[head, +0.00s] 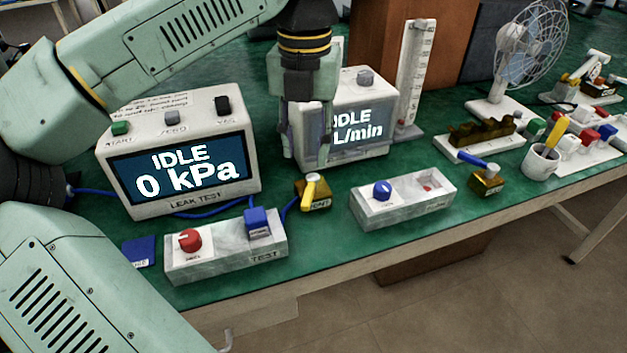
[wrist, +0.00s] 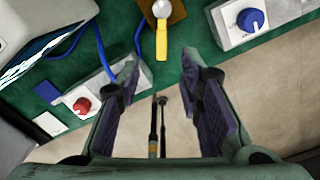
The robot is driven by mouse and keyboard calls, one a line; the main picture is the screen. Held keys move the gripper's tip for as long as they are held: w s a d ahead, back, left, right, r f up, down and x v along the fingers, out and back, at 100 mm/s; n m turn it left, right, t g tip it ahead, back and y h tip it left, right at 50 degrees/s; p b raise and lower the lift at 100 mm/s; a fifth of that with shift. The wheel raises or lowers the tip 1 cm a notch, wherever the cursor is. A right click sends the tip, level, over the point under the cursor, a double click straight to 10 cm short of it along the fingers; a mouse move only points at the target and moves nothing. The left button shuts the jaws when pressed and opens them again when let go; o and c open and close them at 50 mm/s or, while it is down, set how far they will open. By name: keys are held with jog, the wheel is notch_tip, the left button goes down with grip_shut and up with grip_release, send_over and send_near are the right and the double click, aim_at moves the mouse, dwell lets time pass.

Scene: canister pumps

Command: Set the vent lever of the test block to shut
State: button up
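The vent valve is a brass block (head: 320,201) with a yellow lever (head: 310,187), standing right of the grey test block (head: 222,262). The lever points toward the table's front edge. In the wrist view the yellow lever (wrist: 161,44) hangs down from a pale round pivot on the brass block (wrist: 176,10). The test block carries a red knob (head: 190,241) and a blue part (head: 257,223). My gripper (head: 312,150) is above and behind the valve, in front of the flow meter. In the wrist view my gripper (wrist: 161,68) is open and empty, its fingers apart below the lever's end.
The leak tester (head: 180,160) reads 0 kPa and stands behind the test block, with blue tubing (head: 195,213) near the valve. The flow meter (head: 365,120) stands behind my gripper. A grey block with a blue knob (head: 405,200) is to the right.

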aim_at(308, 195)
notch_tip(308, 195, down, 10)
jog(key=shift+r+p, duration=0.25)
jog(key=shift+p, duration=0.1)
grip_shut()
dwell(0.4)
dwell(0.4)
